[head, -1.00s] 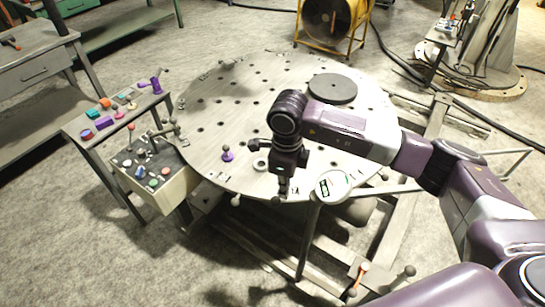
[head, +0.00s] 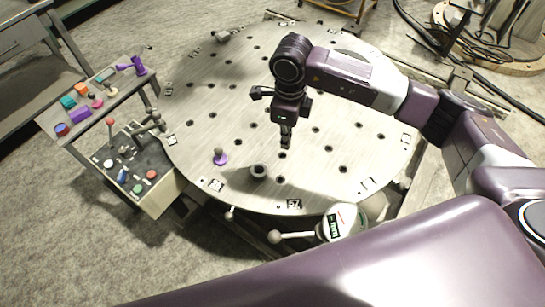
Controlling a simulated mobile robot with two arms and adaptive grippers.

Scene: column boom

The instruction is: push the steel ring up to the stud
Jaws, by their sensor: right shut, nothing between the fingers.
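The steel ring (head: 258,173) lies on the round perforated table (head: 195,122), close to its front edge. The stud (head: 220,157), with a purple base and a grey ball on top, stands upright to the left of the ring and slightly farther back. There is a clear gap between them. My right gripper (head: 285,150) points down over the table, to the right of and behind the ring. It is shut and empty and appears apart from the ring; whether its tip touches the table I cannot tell. My left gripper is not in view.
A control box (head: 138,168) with levers and buttons stands at the table's left edge. A side bench (head: 72,112) with coloured parts is beyond it. A white round gauge (head: 342,222) and a ball-ended lever (head: 290,236) sit at the front rim. The tabletop around the ring is otherwise clear.

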